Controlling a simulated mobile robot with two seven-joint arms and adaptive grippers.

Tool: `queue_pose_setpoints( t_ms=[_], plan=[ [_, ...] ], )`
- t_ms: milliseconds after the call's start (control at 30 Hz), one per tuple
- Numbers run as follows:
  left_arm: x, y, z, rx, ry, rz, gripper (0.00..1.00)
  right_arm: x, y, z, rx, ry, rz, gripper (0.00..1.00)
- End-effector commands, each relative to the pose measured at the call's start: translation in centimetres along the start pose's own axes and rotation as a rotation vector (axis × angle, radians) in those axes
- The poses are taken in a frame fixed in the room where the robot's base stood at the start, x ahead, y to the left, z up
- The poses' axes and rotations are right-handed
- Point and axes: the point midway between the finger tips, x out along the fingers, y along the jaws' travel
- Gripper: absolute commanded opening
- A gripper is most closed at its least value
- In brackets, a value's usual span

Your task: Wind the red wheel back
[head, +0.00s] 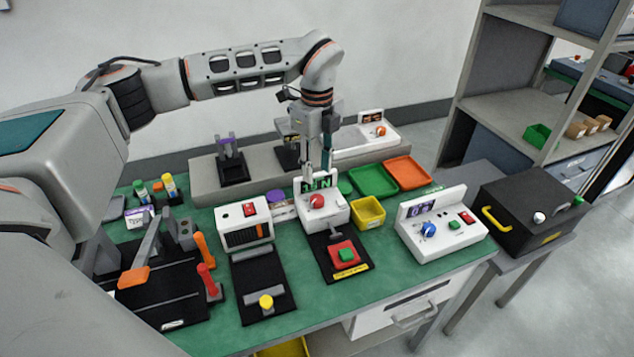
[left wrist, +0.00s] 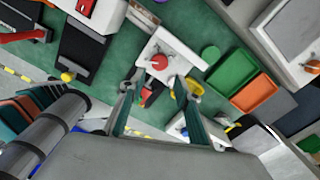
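The red wheel (head: 316,201) is a round red knob on the front of a white box (head: 330,214) in the middle of the green bench. The box has a dark display with green characters, partly hidden by my gripper in the head view. In the left wrist view the red wheel (left wrist: 159,62) shows ahead of my fingers. My left gripper (head: 318,165) points down just above and behind the wheel, apart from it as far as I can tell. In the left wrist view its fingers (left wrist: 157,88) are spread with nothing between them. My right gripper is in neither view.
A red pad with a green button (head: 346,254) lies in front of the box. A yellow bin (head: 369,213) stands close on its right, a white unit (head: 243,223) on its left. Green (head: 373,181) and orange (head: 408,173) trays lie behind. A blue-knob console (head: 444,226) stands further right.

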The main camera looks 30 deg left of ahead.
Motion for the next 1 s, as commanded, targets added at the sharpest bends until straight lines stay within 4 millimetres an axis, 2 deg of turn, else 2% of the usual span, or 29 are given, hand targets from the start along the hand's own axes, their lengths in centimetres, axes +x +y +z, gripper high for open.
queue_pose_setpoints(
  t_ms=[100, 300, 1000],
  plan=[
    [-1.7, 0.0, 0.0, -0.001, 0.0, -0.001, 0.33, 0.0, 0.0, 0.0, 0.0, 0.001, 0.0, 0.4],
    [-2.9, 0.0, 0.0, 0.0, 0.001, 0.001, 0.33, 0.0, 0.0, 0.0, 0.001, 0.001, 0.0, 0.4],
    [-2.9, 0.0, 0.0, 0.0, 0.001, 0.001, 0.33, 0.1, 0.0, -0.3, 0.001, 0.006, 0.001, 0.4]
  ],
)
